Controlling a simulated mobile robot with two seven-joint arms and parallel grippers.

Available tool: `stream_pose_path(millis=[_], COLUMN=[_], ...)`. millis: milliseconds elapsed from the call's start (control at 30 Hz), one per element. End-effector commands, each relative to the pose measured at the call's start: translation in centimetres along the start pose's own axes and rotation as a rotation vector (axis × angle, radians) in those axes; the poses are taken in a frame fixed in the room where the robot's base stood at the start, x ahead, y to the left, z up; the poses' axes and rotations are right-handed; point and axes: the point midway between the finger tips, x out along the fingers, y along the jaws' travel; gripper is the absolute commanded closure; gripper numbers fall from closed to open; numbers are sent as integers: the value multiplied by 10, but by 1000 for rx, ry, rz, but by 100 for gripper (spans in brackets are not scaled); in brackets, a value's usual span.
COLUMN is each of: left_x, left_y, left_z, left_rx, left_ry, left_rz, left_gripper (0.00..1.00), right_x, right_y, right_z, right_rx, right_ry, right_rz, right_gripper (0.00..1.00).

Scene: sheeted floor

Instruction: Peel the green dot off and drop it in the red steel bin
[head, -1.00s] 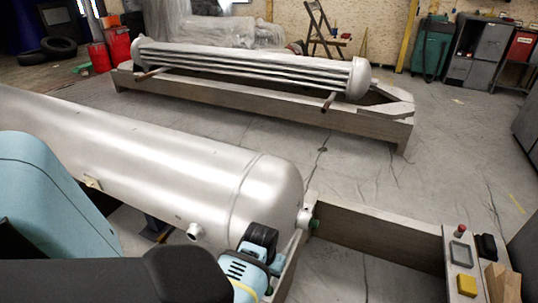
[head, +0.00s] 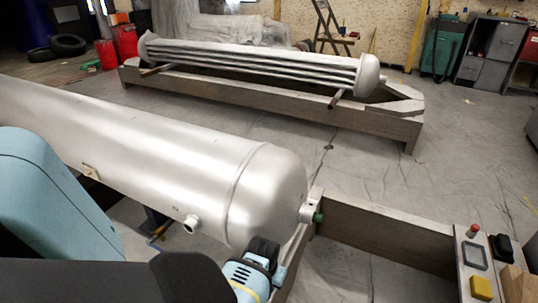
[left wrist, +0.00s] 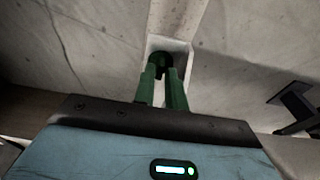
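A small green dot (head: 319,217) sits at the end of a short metal stub (head: 308,212) on the near end of the large steel tank (head: 205,180). My left gripper (left wrist: 160,68), light blue with a black front edge, is low and left of the stub in the head view. In the left wrist view its two green fingers stand apart, pointing at a pale square fitting (left wrist: 183,55) with a dark green round spot (left wrist: 160,57) behind the fingertips. I cannot tell whether they touch it. My right gripper is not in view. Two red containers (head: 106,53) stand at the back left.
A wooden frame (head: 385,235) runs right from the tank's end to a panel with a red button (head: 473,231) and yellow block (head: 481,288). The sheeted floor between is clear.

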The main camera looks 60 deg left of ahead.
Motion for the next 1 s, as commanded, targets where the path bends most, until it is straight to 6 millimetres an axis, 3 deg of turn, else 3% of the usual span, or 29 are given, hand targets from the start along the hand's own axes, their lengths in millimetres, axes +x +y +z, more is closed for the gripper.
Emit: stream_pose_path(millis=[133,467,600,1000], left_x=[12,14,14,14], left_y=[0,0,0,0], left_z=[0,0,0,0], left_rx=[1,1,1,0], left_ry=[-1,1,1,0], left_rz=[-1,0,0,-1], left_gripper=[87,87,100,100], right_x=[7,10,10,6], right_y=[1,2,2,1], right_z=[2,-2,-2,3], right_rx=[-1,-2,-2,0], right_ry=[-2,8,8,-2], right_rz=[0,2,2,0], right_gripper=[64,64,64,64])
